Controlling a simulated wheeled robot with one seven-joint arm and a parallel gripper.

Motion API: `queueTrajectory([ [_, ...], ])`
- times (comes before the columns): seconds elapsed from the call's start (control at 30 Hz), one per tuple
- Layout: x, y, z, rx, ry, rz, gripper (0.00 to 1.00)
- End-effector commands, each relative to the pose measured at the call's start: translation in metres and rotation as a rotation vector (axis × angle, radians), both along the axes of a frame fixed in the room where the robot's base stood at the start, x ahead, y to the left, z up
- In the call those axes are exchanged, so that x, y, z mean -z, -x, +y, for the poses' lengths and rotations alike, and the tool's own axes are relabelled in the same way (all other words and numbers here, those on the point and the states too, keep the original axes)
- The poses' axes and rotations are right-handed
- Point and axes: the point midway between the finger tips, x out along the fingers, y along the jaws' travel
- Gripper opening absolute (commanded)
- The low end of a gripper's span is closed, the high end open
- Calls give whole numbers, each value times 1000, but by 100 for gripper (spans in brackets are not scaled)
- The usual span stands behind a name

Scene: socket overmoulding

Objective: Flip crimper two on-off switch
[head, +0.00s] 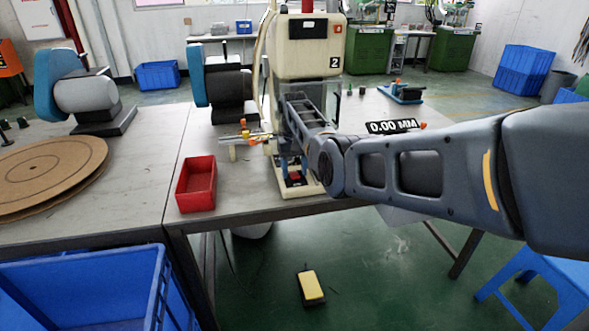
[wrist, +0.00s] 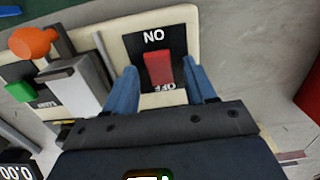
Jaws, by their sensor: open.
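Crimper two (head: 306,52), a cream machine marked "2", stands on the table. Its red on-off switch (head: 295,177) sits on a black plate at the foot of the machine, and it also shows in the wrist view (wrist: 158,68). There the plate has ON lettering above the switch, upside down, and OFF lettering below. My gripper (wrist: 163,82) is open, with one blue-grey finger on each side of the switch. Nothing is held. I cannot tell whether the fingertips touch the plate or which way the switch is set. In the head view my gripper (head: 292,164) is low at the machine's front.
A red bin (head: 196,184) stands on the table left of the machine. In the wrist view an orange knob (wrist: 34,42) and a green button (wrist: 21,92) lie left of the switch. A black and yellow pedal (head: 311,287) is on the floor. A blue stool (head: 550,280) stands lower right.

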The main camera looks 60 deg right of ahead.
Motion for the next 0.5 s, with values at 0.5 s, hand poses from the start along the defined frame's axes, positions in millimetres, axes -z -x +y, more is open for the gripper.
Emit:
queueTrajectory([
  [0.5,-65,-2,-2,0,2,-1,55],
])
